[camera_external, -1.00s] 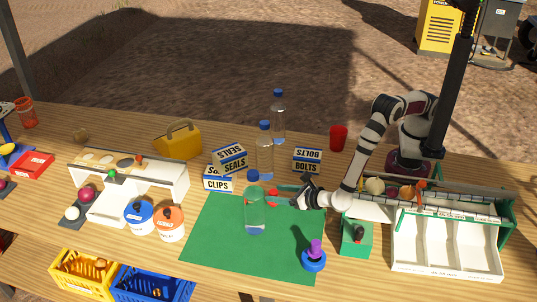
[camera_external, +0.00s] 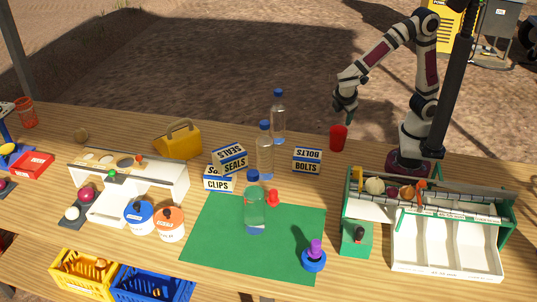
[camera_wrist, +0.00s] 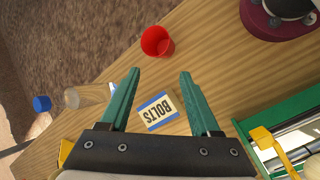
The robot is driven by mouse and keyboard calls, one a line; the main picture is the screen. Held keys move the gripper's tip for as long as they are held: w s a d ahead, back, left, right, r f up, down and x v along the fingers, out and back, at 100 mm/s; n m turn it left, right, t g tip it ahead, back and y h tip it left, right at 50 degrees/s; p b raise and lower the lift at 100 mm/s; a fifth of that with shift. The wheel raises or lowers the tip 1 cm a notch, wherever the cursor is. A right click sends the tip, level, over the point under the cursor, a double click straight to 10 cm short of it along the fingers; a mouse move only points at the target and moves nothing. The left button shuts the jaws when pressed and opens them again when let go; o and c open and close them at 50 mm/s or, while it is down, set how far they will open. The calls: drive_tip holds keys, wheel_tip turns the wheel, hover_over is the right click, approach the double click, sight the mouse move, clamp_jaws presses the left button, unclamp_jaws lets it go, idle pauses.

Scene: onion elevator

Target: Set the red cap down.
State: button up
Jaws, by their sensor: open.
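The red cap (camera_external: 272,197) rests on the green mat (camera_external: 215,245), near its far edge and just right of a clear bottle with a blue cap (camera_external: 255,208). My gripper (camera_external: 344,112) is raised well away from the cap, above the back of the table near a red cup (camera_external: 338,138). In the wrist view my gripper (camera_wrist: 158,95) has its two green fingers spread wide with nothing held between them. The red cap does not show in the wrist view.
Two more bottles (camera_external: 265,150) stand behind the mat. The BOLTS box (camera_external: 307,160), SEALS and CLIPS boxes are nearby. A blue and purple object (camera_external: 314,256) stands at the mat's front right. A white divided tray (camera_external: 445,245) is at right.

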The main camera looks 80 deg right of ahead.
drive_tip(key=s+r+m+y, duration=0.1)
drive_tip(key=s+m+y, duration=0.7)
drive_tip(key=s+m, duration=0.6)
drive_tip(key=shift+a+r+m, duration=0.35)
drive_tip(key=shift+r+m, duration=0.05)
drive_tip(key=shift+s, duration=0.1)
